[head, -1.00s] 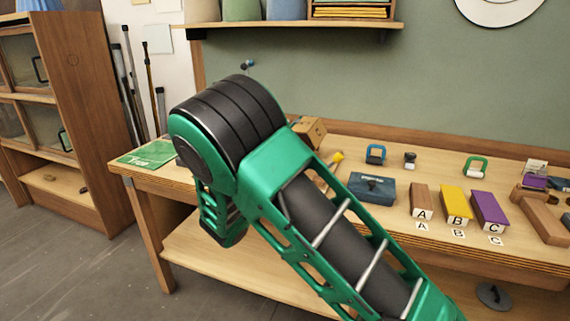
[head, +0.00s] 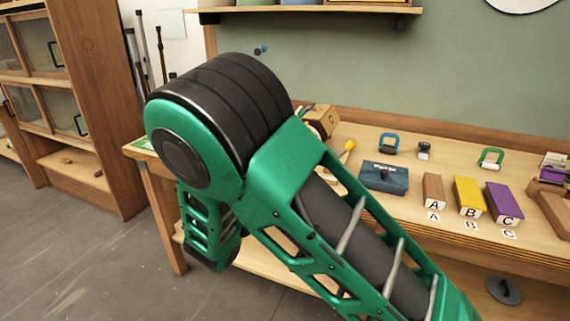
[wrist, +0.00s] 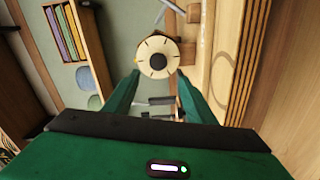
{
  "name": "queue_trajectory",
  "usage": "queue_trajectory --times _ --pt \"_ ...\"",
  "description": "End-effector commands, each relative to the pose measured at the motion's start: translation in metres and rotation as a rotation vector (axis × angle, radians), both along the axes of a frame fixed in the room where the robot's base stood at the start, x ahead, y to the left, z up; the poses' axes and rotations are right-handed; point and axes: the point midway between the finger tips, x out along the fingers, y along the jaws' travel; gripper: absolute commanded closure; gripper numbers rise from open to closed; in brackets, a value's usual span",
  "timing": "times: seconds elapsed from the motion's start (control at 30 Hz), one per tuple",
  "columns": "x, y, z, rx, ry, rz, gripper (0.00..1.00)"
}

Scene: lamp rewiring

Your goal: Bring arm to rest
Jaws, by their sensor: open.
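My gripper (wrist: 156,88) shows in the wrist view, with its two green fingers apart. Nothing is held between the fingers. A round cream disc with a dark centre (wrist: 158,57) shows beyond the fingertips, apart from them as far as I can tell. In the head view my green and black arm is bent and fills the middle, and my gripper cannot be made out there.
The workbench (head: 400,214) lies behind and right of my arm. It bears a blue box (head: 384,178), brown, yellow (head: 469,196) and purple (head: 503,203) lettered blocks, and a yellow-tipped tool (head: 348,148). A wooden cabinet (head: 100,110) stands left. Open floor (head: 90,250) lies lower left.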

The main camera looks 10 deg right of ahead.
Motion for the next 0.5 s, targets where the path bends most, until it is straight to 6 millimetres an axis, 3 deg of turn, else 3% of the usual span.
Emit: queue_trajectory --times 0.17,0.27,0.33,0.5 --pt "-0.001 -0.016 0.000 0.026 0.011 -0.033 0.50" --pt "-0.006 -0.055 -0.003 0.098 0.042 -0.114 0.50" --pt "-0.015 -0.093 -0.008 0.177 0.074 -0.198 0.50" --pt "-0.056 -0.183 -0.024 0.402 0.160 -0.421 0.50"
